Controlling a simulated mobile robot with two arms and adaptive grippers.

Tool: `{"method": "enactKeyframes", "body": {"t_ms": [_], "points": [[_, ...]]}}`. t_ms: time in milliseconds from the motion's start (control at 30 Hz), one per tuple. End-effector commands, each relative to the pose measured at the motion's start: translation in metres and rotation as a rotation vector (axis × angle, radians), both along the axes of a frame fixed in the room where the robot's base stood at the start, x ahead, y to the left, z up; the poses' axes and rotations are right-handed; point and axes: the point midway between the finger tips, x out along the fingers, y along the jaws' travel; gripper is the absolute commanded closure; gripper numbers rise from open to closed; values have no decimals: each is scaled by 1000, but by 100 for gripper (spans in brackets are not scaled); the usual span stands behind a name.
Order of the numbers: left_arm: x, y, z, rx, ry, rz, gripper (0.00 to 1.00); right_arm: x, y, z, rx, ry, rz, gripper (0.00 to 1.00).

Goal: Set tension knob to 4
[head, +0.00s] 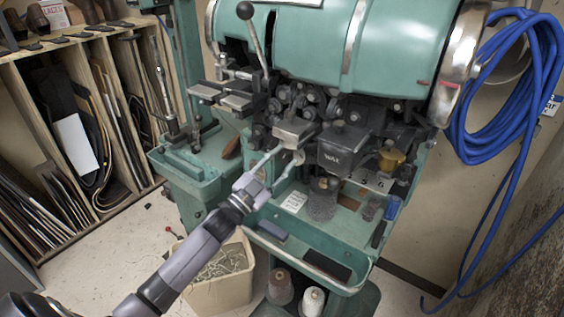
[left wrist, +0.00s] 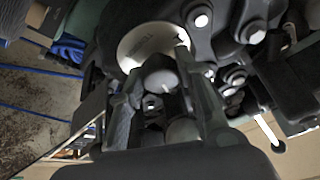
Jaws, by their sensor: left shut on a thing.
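The tension dial (left wrist: 146,44) shows in the left wrist view as a pale round plate with small lettering on it. A grey knob (left wrist: 160,72) stands out in front of it. My left gripper (left wrist: 165,88) has one finger on each side of the knob and is shut on it. In the head view my left gripper (head: 284,158) reaches up to the front of the green stitching machine (head: 395,45), below its dark mechanism. The knob and dial are hard to make out there. The number set on the dial cannot be read. My right gripper is not in view.
A dark box marked WAX (head: 338,158) and a brass part (head: 391,159) sit right of my left gripper. A green tray (head: 300,255) juts out below. A bin (head: 222,285) stands under my forearm. Blue hose (head: 535,60) hangs at the right.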

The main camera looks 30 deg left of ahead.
Motion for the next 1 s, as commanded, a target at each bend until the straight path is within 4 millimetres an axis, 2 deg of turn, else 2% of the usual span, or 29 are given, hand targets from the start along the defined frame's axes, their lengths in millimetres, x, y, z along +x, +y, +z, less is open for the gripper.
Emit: {"method": "enactKeyframes", "body": {"t_ms": [200, 500, 1000], "points": [[0, 2, 1, 174, -25, 0, 97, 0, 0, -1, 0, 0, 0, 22], [0, 2, 2, 332, -47, 0, 97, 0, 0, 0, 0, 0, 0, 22], [0, 2, 2, 392, -57, 1, 97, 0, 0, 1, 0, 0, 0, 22]]}}
